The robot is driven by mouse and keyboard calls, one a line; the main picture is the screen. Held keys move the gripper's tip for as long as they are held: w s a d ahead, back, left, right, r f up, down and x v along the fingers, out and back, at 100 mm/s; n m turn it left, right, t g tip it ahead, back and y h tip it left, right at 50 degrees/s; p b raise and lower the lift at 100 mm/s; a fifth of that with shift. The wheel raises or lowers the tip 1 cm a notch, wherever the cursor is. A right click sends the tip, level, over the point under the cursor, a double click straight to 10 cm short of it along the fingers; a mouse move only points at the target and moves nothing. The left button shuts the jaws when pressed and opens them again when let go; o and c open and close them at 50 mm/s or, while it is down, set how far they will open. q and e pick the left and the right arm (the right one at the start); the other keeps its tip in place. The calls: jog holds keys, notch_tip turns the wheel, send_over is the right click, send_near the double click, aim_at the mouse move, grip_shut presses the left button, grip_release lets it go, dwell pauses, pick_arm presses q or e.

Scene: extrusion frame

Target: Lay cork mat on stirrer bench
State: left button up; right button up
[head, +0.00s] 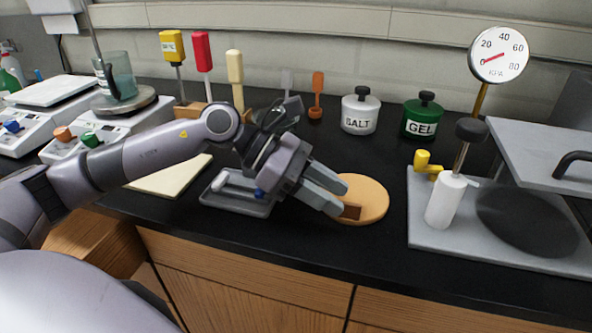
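The cork mat (372,196) is a round tan disc lying flat on the black bench top, right of centre. It has a brown tab (351,212) on its near left edge. My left gripper (341,200) reaches in from the left, its two fingers apart and their tips at the tab, over the mat's left edge. I see no clear contact with the tab. The fingers hide part of the mat. Two white stirrers with coloured knobs (86,142) stand at the far left; one carries a glass beaker (116,76). My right gripper is out of view.
A grey tray (232,203) and a cream board (168,180) lie under my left arm. A grey base plate (445,243) with pump and gauge (499,54) fills the right.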

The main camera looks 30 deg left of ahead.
pick_arm(q)
jog(key=b+v, duration=0.1)
jog(key=v, duration=0.9)
jog(key=shift+b, duration=0.4)
jog(key=shift+f, duration=0.1)
